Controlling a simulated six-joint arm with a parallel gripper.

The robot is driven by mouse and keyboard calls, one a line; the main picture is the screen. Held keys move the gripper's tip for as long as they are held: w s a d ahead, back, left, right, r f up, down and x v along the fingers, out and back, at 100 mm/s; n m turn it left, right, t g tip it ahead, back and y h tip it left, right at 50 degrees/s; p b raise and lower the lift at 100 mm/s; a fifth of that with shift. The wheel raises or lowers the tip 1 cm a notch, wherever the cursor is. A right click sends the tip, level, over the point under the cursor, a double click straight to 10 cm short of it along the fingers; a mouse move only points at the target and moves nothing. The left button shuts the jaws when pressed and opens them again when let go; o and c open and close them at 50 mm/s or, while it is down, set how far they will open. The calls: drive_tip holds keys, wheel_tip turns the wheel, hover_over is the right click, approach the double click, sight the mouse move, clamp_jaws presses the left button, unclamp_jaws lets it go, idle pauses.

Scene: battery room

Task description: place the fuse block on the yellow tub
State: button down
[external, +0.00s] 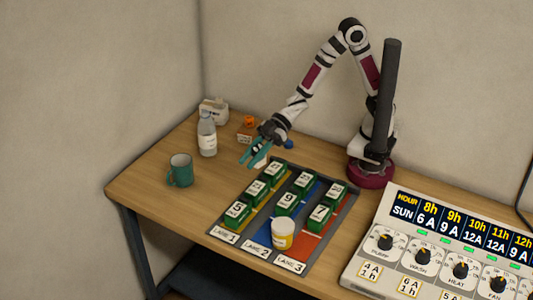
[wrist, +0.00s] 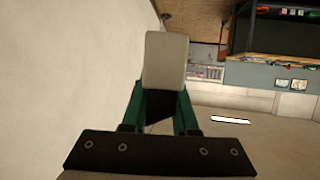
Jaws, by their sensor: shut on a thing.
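My gripper (external: 255,156) has teal fingers and hangs over the table beside the far left corner of the lane mat. In the wrist view the gripper (wrist: 160,105) is shut on a pale grey block (wrist: 166,60), which appears to be the fuse block. The yellow tub (external: 282,236), with a pale lid and a white label, stands upright at the near end of the mat (external: 263,231). The gripper is well apart from it, behind and to the left.
Several green numbered blocks (external: 236,214) stand in the mat's lanes, close to the tub. A teal mug (external: 180,170), a clear bottle (external: 207,135) and a small box with an orange item (external: 249,121) stand on the left. A large control panel (external: 440,250) stands on the right.

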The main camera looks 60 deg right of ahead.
drive_tip(key=s+a+f+g, duration=0.1)
drive_tip(key=s+a+f, duration=0.1)
drive_tip(key=s, duration=0.2)
drive_tip(key=s+a+f+n, duration=0.1)
drive_tip(key=s+a+f, duration=0.1)
drive_tip(key=s, duration=0.3)
drive_tip(key=s+a+f+n+g, duration=0.1)
drive_tip(key=s+a+f, duration=0.2)
drive_tip(key=s+a, duration=0.1)
drive_tip(key=shift+s+a+g, duration=0.15)
drive_tip(key=shift+s+g, duration=0.15)
drive_tip(key=shift+s, duration=0.05)
hover_over(283, 234)
drive_tip(key=w, duration=0.2)
drive_tip(key=f, duration=0.4)
drive_tip(key=shift+s+a, duration=0.15)
drive_tip(key=shift+a, duration=0.15)
drive_tip(key=shift+f, duration=0.15)
drive_tip(key=c, duration=0.7)
unclamp_jaws()
